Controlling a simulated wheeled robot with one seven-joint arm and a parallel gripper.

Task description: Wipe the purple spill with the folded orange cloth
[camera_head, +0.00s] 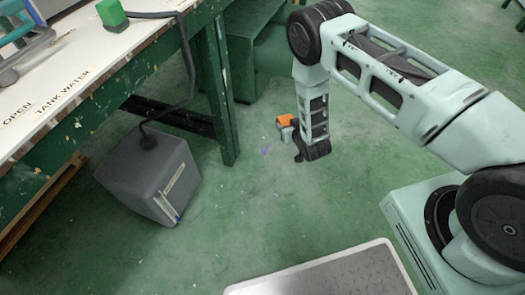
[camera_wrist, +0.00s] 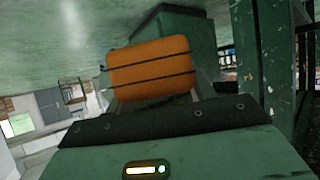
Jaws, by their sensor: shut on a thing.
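The folded orange cloth (camera_head: 286,119) is held at the end of my gripper (camera_head: 290,130), above the green floor in the head view. In the wrist view the orange cloth (camera_wrist: 150,68) fills the space in front of my gripper, with thin dark lines across it. My gripper is shut on the cloth. The purple spill (camera_head: 265,150) is a small faint mark on the floor, just left of and below the cloth in the head view. The spill does not show in the wrist view. I cannot tell how high the cloth is above the floor.
A grey box (camera_head: 150,175) with a cable stands on the floor at the left. A workbench (camera_head: 75,75) labelled "TANK WATER" is at the upper left, its green leg (camera_head: 222,95) near the spill. A metal-topped platform (camera_head: 330,277) lies at the bottom. Floor around the spill is clear.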

